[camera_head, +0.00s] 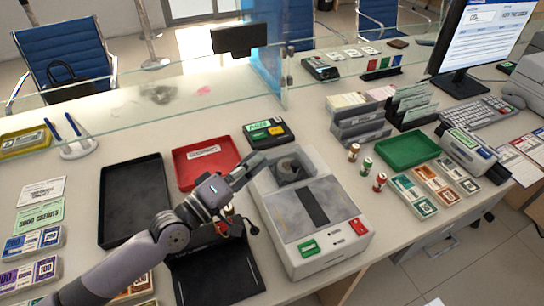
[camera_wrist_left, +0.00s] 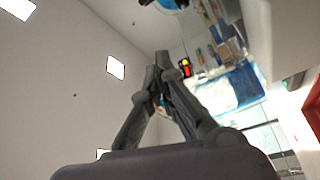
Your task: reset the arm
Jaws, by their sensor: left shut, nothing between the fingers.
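My left arm (camera_head: 130,262) reaches in from the lower left over the counter. My left gripper (camera_head: 258,160) is above the counter, its fingertips by the upper left edge of the grey banknote machine (camera_head: 280,226). It is shut and empty. In the left wrist view the fingers (camera_wrist_left: 162,60) come together at their tips, with nothing between them. That view looks out to a pale wall and a tilted part of the room. I cannot tell whether the gripper touches the machine. My right gripper is not in view.
Beneath my arm are a black tray (camera_head: 112,222), a red tray (camera_head: 190,172) and a dark flat stand (camera_head: 190,285). A glass screen (camera_head: 180,85) runs behind. On the right are small rolls (camera_head: 380,182), a green tray (camera_head: 425,145), banknote bundles (camera_head: 412,198) and a monitor (camera_head: 485,40).

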